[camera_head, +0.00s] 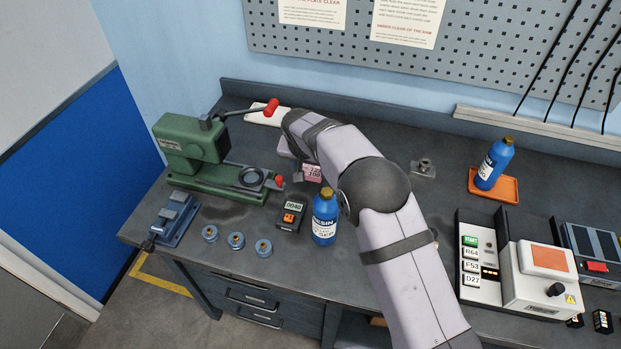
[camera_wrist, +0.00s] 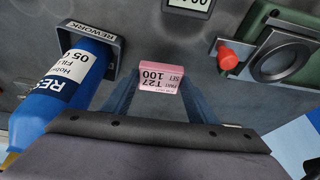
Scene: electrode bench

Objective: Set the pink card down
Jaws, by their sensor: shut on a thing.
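The pink card (camera_head: 312,172), printed "T27 100", is between the fingers of my gripper (camera_wrist: 160,92). It also shows in the wrist view (camera_wrist: 160,76), held at the fingertips with its print upside down. My gripper is shut on it over the dark bench top (camera_head: 255,155), right of the green press. My arm hides part of the gripper in the head view. I cannot tell whether the card touches the bench.
The green press (camera_head: 195,150) with red knobs stands left. A blue bottle (camera_head: 324,218) and a small black display box (camera_head: 291,215) stand in front. Another bottle (camera_head: 494,165) stands on an orange tray (camera_head: 508,198).

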